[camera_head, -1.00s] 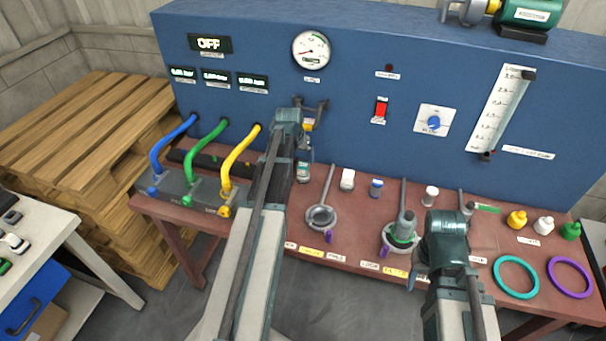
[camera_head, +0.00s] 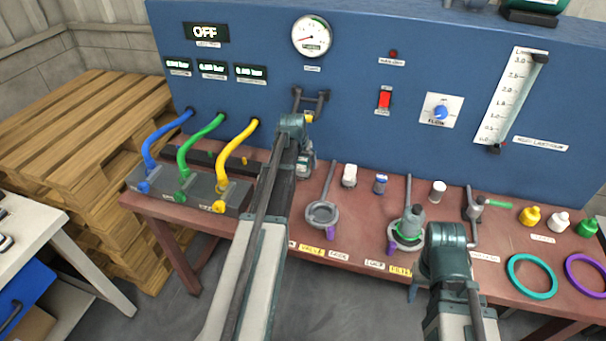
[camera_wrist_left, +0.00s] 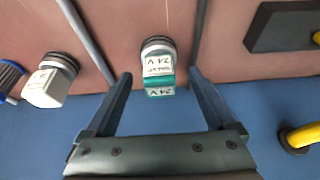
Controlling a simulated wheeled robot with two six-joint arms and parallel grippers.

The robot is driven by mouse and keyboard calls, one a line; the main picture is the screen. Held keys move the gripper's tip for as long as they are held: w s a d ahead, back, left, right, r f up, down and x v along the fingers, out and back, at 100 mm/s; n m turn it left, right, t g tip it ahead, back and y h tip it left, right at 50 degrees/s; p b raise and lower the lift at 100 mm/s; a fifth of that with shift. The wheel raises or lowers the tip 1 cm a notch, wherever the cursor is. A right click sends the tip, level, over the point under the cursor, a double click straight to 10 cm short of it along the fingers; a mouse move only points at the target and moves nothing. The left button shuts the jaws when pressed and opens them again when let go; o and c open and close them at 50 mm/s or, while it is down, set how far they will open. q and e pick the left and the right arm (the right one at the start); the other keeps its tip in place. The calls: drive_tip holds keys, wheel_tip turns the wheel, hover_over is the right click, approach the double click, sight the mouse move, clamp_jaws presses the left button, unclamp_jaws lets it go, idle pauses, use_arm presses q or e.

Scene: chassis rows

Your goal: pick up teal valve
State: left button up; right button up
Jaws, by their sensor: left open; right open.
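The teal valve, a small part with a white and teal labelled body and a grey cap, shows in the left wrist view (camera_wrist_left: 159,70) between my left gripper's fingertips (camera_wrist_left: 160,76). The fingers are apart, with gaps at both sides of the valve. In the head view the valve (camera_head: 304,168) stands on the bench near the blue panel, partly hidden by my left wrist. My left gripper (camera_head: 297,150) is largely hidden there. My right gripper (camera_head: 413,292) is mostly hidden under its own wrist, over the bench's front edge, with one finger showing.
A reddish bench (camera_head: 345,240) stands before a blue panel (camera_head: 350,130). A grey ring holder (camera_head: 322,213) and a white-capped part (camera_head: 349,176) stand right of the valve. Blue, green and yellow (camera_head: 238,150) hoses are to its left. A teal ring (camera_head: 531,276) lies at right.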

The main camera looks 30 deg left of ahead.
sight(304, 167)
use_arm(q)
drive_tip(key=b+x, duration=0.4)
drive_tip(key=x, duration=0.1)
drive_tip(key=shift+w+b, duration=0.3)
drive_tip(key=shift+b, duration=0.05)
clamp_jaws()
idle(0.3)
